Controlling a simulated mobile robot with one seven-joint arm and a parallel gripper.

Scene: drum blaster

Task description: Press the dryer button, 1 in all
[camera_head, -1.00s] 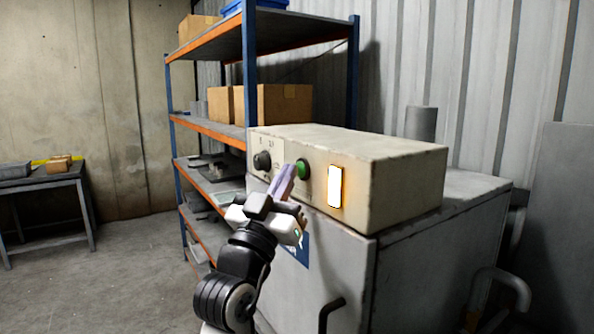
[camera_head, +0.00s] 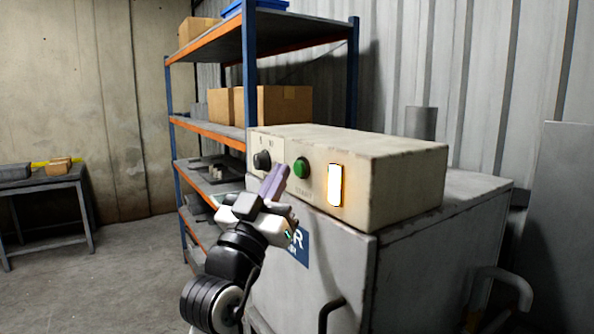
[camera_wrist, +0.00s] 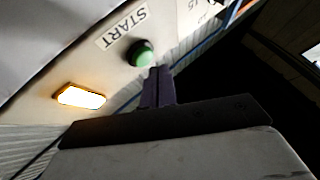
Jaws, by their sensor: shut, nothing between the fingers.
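The green button (camera_head: 301,168) is round and sits on the front of the beige control box, above a START label. It also shows in the wrist view (camera_wrist: 140,53), just beyond the fingertips. My gripper (camera_head: 275,181) is shut, with its purple fingers together and nothing between them. In the head view its tips are left of and a little below the button, with a gap between. In the wrist view the fingertips (camera_wrist: 158,72) appear close to the button's lower right edge, apart from it.
A lit rectangular lamp (camera_head: 335,185) is right of the button and a black knob (camera_head: 262,160) is left of it. The control box (camera_head: 395,185) sits on a grey cabinet (camera_head: 435,250) with a handle. Shelving (camera_head: 250,90) stands behind. Open floor lies left.

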